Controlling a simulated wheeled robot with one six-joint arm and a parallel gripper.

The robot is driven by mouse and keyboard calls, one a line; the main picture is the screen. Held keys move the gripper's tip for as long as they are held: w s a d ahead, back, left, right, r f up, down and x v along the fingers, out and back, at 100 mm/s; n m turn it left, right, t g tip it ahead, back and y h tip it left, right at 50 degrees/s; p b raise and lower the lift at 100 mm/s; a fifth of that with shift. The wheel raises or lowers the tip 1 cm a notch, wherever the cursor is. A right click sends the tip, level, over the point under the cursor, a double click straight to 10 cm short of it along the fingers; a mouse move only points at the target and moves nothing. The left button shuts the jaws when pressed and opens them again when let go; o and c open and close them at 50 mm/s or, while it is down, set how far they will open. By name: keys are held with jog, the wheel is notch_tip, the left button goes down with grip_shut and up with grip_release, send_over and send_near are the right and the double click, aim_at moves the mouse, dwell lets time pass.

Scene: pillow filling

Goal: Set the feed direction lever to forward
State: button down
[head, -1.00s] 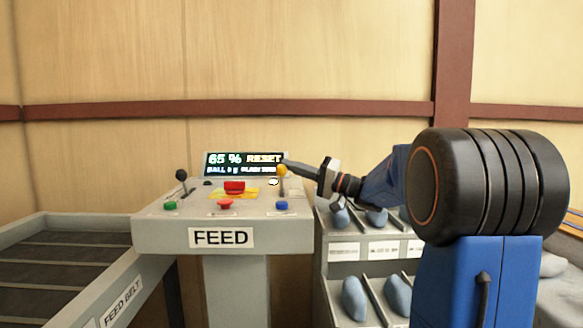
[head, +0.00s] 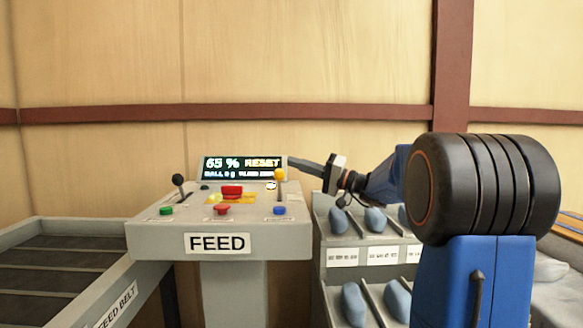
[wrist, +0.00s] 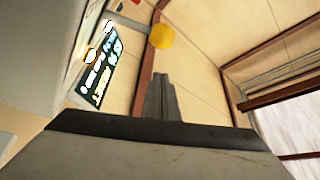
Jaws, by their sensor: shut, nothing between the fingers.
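The grey feed console (head: 217,270) carries two levers. One with a yellow knob (head: 280,174) stands roughly upright at the right; its knob also shows in the wrist view (wrist: 161,36). One with a black knob (head: 178,180) stands at the left. Small labels are unreadable, so I cannot tell which lever sets feed direction. My gripper (head: 291,161) is shut and empty, its tip just right of and slightly above the yellow knob in the head view. In the wrist view its closed fingers (wrist: 160,85) point up below the knob, with a visible gap between them.
A lit display (head: 241,167) reading 65 % RESET stands at the console's back. Red, green and blue buttons (head: 279,210) sit on its top. A rack with blue-grey pillow-like items (head: 376,219) stands right; a feed belt (head: 60,265) runs left.

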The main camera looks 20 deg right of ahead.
jog(key=v, duration=0.8)
jog(key=shift+w+d+f, duration=0.1)
jog(key=shift+w, duration=0.05)
